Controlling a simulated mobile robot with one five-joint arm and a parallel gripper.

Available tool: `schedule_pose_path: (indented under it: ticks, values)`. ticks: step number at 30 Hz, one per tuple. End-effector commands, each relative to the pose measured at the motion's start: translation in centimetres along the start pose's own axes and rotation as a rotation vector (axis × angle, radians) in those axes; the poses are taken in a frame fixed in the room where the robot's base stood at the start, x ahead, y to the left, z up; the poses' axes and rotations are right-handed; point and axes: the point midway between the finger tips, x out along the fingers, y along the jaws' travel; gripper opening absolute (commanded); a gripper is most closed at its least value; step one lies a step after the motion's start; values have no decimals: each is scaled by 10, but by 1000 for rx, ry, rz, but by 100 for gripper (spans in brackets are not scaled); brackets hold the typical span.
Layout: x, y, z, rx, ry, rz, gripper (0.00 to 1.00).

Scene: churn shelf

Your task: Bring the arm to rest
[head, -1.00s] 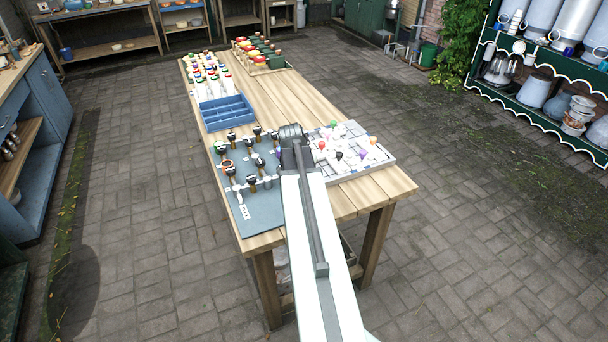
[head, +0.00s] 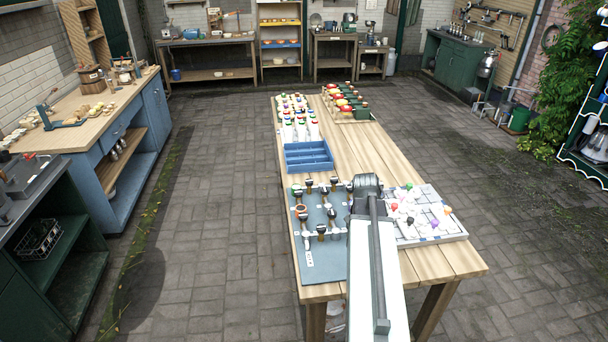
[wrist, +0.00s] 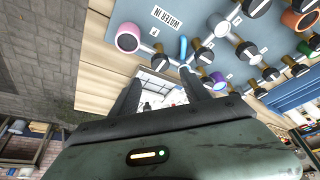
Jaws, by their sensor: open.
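My arm (head: 376,260) reaches out over the near end of the wooden table, between a grey-blue board with knobs and a white tray. In the head view its far end hides my gripper. In the wrist view my gripper (wrist: 160,78) shows as two dark fingers spread apart with nothing between them. Beyond the fingers are the board (wrist: 215,60), with dark and coloured knobs and a "WATER IN" label, and part of the white tray below the gap. I cannot tell the gripper's exact height above the table.
The table (head: 440,262) also bears a blue divided tray (head: 308,156), white bottles with coloured caps (head: 298,120) and a rack of green items (head: 350,105). A workbench (head: 95,115) stands left. Paved floor is clear around the table.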

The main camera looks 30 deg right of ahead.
Motion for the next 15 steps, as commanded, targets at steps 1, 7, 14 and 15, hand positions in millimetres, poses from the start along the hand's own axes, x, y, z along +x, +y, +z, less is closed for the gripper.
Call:
schedule_pose_path:
  ticks: [1, 7, 14, 15]
  values:
    - [0, 0, 0, 0, 0, 0, 55]
    - [-9, -56, 30, -91, 0, -38, 55]
    - [-53, -187, 172, -391, -56, -153, 55]
    - [-63, -202, 202, -465, -78, -168, 55]
